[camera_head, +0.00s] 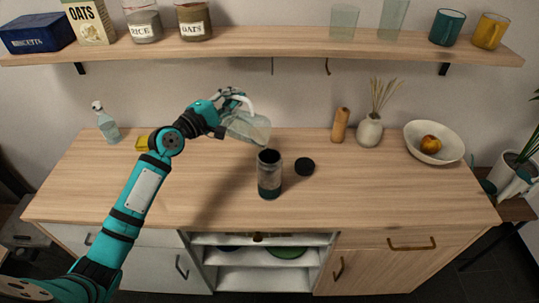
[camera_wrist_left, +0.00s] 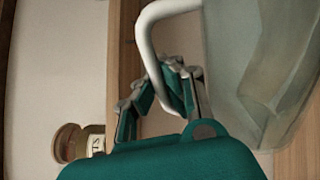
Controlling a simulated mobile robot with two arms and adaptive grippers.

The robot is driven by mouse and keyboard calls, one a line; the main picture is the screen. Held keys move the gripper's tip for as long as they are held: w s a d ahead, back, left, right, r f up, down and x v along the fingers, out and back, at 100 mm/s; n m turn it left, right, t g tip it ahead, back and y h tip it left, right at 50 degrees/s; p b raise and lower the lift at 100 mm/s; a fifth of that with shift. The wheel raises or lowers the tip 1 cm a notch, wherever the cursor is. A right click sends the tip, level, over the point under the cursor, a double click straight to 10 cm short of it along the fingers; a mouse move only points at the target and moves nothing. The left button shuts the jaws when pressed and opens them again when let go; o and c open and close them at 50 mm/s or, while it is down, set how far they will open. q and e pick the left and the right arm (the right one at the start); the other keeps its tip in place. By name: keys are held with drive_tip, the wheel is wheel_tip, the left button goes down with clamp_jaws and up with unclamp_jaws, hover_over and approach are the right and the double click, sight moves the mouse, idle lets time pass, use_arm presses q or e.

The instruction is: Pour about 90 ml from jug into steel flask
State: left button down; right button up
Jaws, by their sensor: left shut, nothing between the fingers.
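The clear jug (camera_head: 248,127) with a white handle is above the wooden counter, up and to the left of the flask's mouth, and looks tilted. The steel flask (camera_head: 269,172) stands upright and open on the counter. My left gripper (camera_head: 232,98) is at the jug's handle. In the left wrist view its fingers (camera_wrist_left: 172,85) are shut by the white handle (camera_wrist_left: 146,35), with the jug's clear wall (camera_wrist_left: 265,60) to the right. No liquid stream can be made out. My right gripper is not in view.
A black lid (camera_head: 304,166) lies right of the flask. A wooden mill (camera_head: 340,125), a vase (camera_head: 369,131) and a fruit bowl (camera_head: 418,147) stand at the right. A spray bottle (camera_head: 107,125) and yellow sponge (camera_head: 142,143) are at the left. A shelf (camera_head: 270,47) hangs above.

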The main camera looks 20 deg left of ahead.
use_arm(q)
drive_tip(key=shift+s+d+r, duration=0.1)
drive_tip(key=shift+d+r, duration=0.05)
drive_tip(key=a+f+n+b, duration=0.1)
drive_tip(key=f, duration=0.1)
drive_tip(key=w+a+f+n+b, duration=0.1)
drive_tip(key=a+f+n+b, duration=0.1)
drive_tip(key=shift+w, duration=0.1)
drive_tip(key=shift+w+a+f+n, duration=0.25)
drive_tip(key=shift+a+f+n, duration=0.35)
drive_tip(key=shift+n, duration=0.3)
drive_tip(key=shift+w, duration=0.15)
drive_tip(key=shift+a+f, duration=0.1)
drive_tip(key=shift+f, duration=0.15)
drive_tip(key=shift+a+f+n, duration=0.15)
drive_tip(key=shift+f+n, duration=0.5)
drive_tip(key=shift+n, duration=0.15)
drive_tip(key=shift+a+f, duration=0.1)
drive_tip(key=shift+w, duration=0.1)
